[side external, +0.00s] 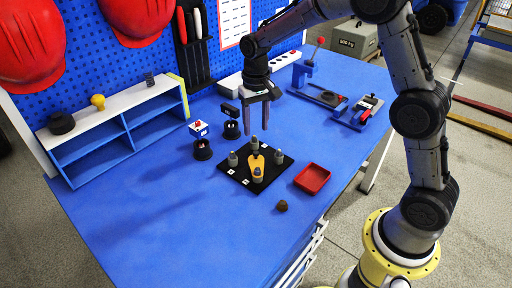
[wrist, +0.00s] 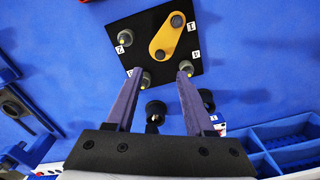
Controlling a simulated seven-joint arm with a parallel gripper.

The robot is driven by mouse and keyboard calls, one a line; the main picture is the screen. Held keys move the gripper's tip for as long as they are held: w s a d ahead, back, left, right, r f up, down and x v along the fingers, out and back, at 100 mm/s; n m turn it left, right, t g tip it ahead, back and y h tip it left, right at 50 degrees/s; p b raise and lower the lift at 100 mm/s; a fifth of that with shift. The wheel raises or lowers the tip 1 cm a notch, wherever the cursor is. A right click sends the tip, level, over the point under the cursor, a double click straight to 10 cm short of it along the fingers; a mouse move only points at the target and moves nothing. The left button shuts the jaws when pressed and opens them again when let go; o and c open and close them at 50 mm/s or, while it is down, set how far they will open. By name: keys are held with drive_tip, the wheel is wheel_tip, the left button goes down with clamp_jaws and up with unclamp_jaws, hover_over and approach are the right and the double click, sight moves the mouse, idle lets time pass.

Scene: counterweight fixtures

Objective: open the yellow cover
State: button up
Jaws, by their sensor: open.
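The yellow cover (side external: 257,163) is a flat elongated plate lying on the black square base (side external: 240,178). In the wrist view the cover (wrist: 168,38) slants across the base (wrist: 150,22), with a dark round knob or pin at each end. Several grey posts stand around it, such as the left post (side external: 233,159) and right post (side external: 278,157), beside small white labels. What lies under the cover is hidden. My gripper (side external: 256,130) is open and empty, pointing down above the back of the base. In the wrist view its fingers (wrist: 160,73) stand apart, short of the cover.
A red tray (side external: 312,187) and a small dark knob (side external: 282,205) lie right of and in front of the base. Black cups (side external: 203,150) and a red-button box (side external: 198,128) stand behind left. A blue-white shelf (side external: 120,128) is at left, clamp fixtures (side external: 320,95) behind right. The front left table is clear.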

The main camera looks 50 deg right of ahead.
sight(256, 152)
wheel_tip(256, 152, down, 9)
drive_tip(key=shift+r, duration=0.15)
drive_tip(key=shift+c, duration=0.3)
clamp_jaws()
drive_tip(key=shift+r, duration=0.1)
idle(1.1)
